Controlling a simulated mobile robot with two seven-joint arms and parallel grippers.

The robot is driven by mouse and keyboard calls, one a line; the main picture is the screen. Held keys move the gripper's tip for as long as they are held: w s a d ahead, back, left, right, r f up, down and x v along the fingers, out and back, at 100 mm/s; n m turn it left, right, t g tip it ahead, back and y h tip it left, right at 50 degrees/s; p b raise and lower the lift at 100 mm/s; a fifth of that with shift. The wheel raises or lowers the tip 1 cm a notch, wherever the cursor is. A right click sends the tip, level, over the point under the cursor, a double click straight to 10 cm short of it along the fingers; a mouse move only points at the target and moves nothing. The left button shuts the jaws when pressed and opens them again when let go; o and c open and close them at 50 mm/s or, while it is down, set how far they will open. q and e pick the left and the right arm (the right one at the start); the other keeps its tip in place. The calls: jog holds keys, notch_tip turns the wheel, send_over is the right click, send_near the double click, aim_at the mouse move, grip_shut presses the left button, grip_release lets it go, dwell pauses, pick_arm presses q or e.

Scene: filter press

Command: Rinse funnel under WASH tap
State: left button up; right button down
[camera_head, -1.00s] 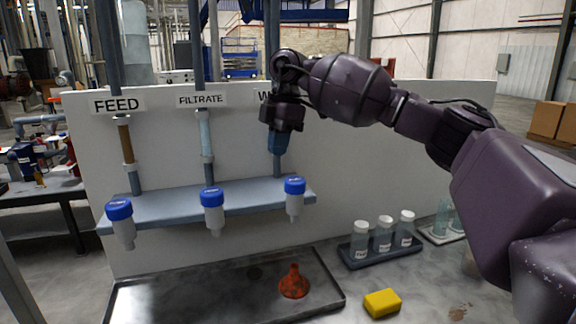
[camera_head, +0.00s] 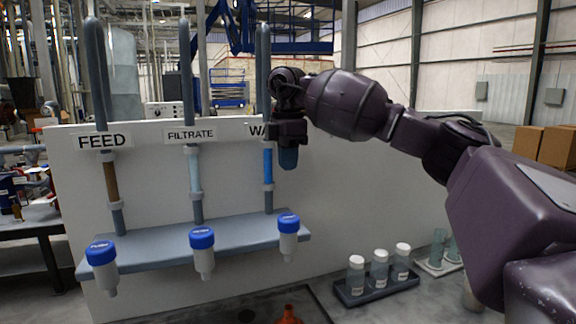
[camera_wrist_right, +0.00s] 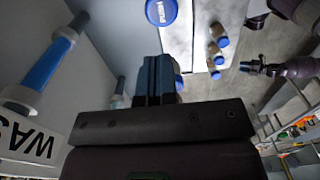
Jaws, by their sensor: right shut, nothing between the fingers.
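The orange-red funnel (camera_head: 288,315) is at the bottom edge of the head view, mostly cut off. The WASH tap (camera_head: 288,222) has a blue cap and hangs from the shelf front, below a blue-filled tube (camera_head: 268,165). The WASH label (camera_head: 259,130) is partly hidden by my right gripper (camera_head: 289,160). This gripper points down, shut and empty, to the right of the tube and above the tap. In the wrist view its fingers (camera_wrist_right: 154,80) are together. A small dark gripper (camera_wrist_right: 252,67) on a purple arm, seemingly my left, shows there; its jaws are unclear.
The FEED tap (camera_head: 102,264) and FILTRATE tap (camera_head: 202,250) hang on the same shelf (camera_head: 150,251). White-capped bottles stand in a dark rack (camera_head: 378,290) at right. The pale panel (camera_head: 360,190) is bare to the right of the gripper.

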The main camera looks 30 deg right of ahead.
aim_at(288, 217)
notch_tip(288, 217, down, 11)
jog(key=shift+f+p, duration=0.1)
jog(key=shift+p, duration=0.35)
jog(key=shift+f, duration=0.2)
jog(key=shift+f, duration=0.95)
jog(key=shift+s+f, duration=0.1)
jog(key=shift+f, duration=0.1)
jog(key=shift+a, duration=0.1)
jog(key=shift+r, duration=0.1)
dwell(0.3)
